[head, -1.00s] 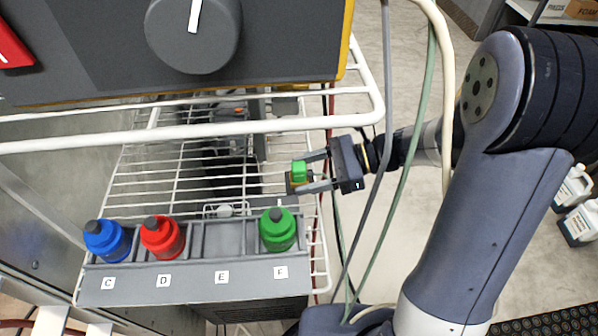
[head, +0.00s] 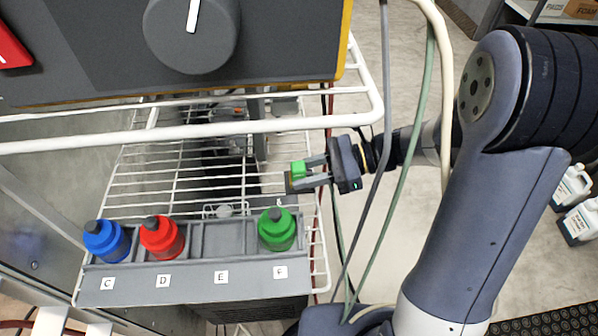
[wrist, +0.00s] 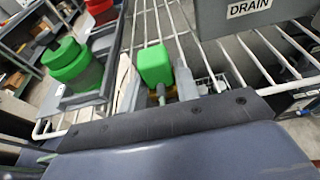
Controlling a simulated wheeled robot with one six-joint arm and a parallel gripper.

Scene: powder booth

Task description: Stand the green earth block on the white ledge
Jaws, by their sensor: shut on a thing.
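The green earth block (head: 298,170) is at the right side of the white wire shelf, behind the green bottle. My gripper (head: 307,174) reaches in from the right and is shut on the block. In the wrist view the block (wrist: 155,66) stands up between the fingertips (wrist: 163,93), and its lower part is hidden by them. I cannot tell whether it still rests on something. A pale strip (wrist: 124,72) lies left of the block in the wrist view; I cannot tell whether it is the white ledge.
A grey rack (head: 195,279) marked C, D, E, F holds a blue bottle (head: 107,242), a red bottle (head: 162,238) and a green bottle (head: 277,230); slot E is empty. A white rail (head: 200,133) crosses above the shelf. Hoses (head: 403,160) hang in front of my arm.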

